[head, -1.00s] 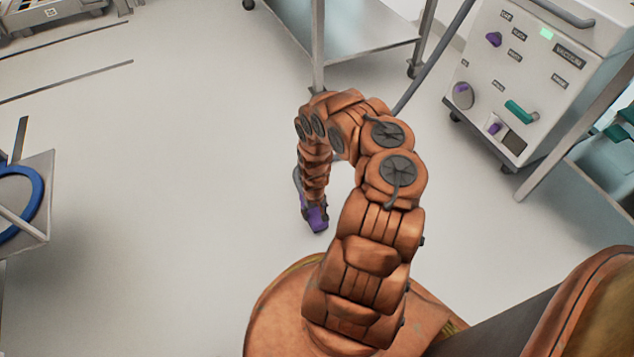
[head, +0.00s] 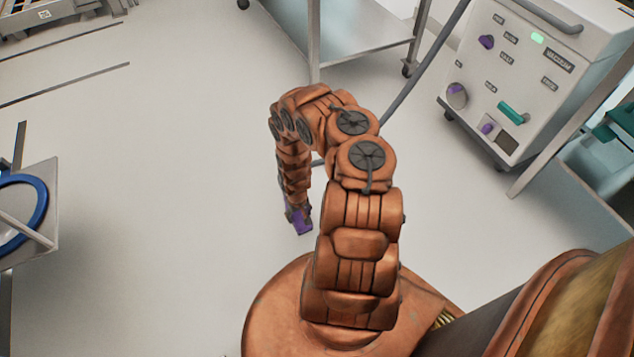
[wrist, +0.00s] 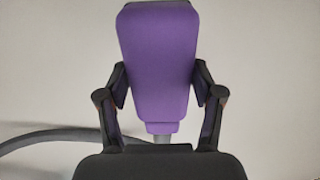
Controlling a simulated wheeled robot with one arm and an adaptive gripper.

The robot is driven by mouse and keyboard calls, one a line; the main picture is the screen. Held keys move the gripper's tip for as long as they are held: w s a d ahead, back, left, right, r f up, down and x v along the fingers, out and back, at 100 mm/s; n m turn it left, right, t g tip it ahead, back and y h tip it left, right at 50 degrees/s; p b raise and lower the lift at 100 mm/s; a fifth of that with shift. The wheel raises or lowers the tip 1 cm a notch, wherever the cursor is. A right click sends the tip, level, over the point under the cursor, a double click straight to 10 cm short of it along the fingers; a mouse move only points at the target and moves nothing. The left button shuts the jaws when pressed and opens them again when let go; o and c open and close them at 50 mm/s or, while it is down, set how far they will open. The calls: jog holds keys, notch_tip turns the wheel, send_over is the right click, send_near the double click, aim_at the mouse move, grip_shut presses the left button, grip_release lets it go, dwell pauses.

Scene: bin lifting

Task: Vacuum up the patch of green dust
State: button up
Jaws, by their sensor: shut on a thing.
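My gripper (wrist: 160,90) is shut on a purple vacuum nozzle (wrist: 158,50), with one dark finger on each side of it. In the head view the purple nozzle (head: 300,220) hangs below my bent arm, low over the pale floor; I cannot tell whether it touches. A grey hose (wrist: 45,140) runs off to the left in the wrist view. The white vacuum unit (head: 530,80) stands at the upper right with a lit green panel. No green dust shows in either view.
A metal table (head: 345,45) stands at the top, near the vacuum unit. A stand with a blue ring (head: 38,215) is at the left edge. Another table frame (head: 590,130) is at the right. The floor (head: 160,150) between is clear.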

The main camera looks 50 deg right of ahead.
jog(key=shift+r+p, duration=1.85)
jog(key=shift+r, duration=0.25)
